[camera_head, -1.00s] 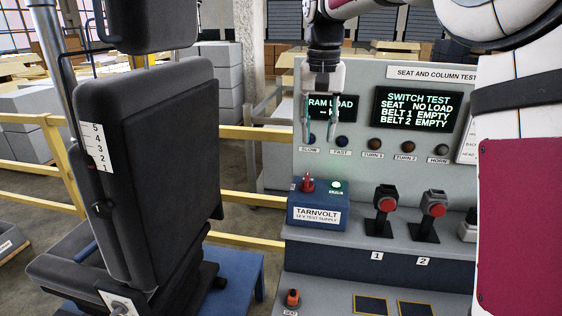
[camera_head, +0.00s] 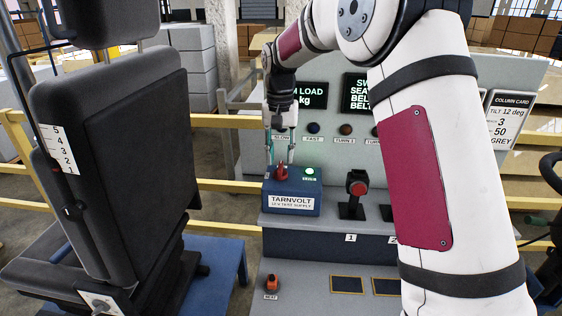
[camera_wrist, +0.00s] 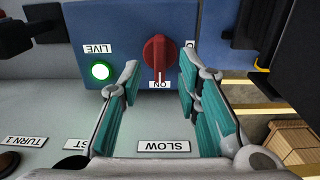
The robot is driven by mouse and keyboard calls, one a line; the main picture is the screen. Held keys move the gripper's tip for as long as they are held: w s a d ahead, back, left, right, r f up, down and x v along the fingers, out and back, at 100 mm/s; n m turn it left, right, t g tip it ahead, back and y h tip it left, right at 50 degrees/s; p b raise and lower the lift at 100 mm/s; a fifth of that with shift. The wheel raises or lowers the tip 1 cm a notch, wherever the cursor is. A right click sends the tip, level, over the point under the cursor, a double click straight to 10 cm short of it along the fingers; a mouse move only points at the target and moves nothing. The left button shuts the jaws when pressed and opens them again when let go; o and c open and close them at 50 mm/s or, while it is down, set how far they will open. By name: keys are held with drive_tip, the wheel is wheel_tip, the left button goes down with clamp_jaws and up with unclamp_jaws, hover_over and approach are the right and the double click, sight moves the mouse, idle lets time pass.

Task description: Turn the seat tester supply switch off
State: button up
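The supply switch is a red rotary knob (camera_head: 281,172) on top of a blue box labelled TARNVOLT 12 V test supply (camera_head: 292,204). In the wrist view the red knob (camera_wrist: 157,56) has its white pointer line on the ON label (camera_wrist: 160,85). A second label, mostly hidden by a finger, starts with O. The green LIVE lamp (camera_wrist: 100,71) is lit. My gripper (camera_head: 281,160) is open and empty, pointing down over the knob. In the wrist view its teal-padded fingers (camera_wrist: 160,80) lie either side of the knob's line; contact cannot be told.
The grey test panel with its button row (camera_head: 313,128) stands close behind the box. A black seat (camera_head: 135,150) is at the left, and a yellow rail (camera_head: 228,184) runs behind.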

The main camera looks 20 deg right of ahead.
sight(280, 165)
drive_tip(key=shift+f, duration=1.6)
clamp_jaws()
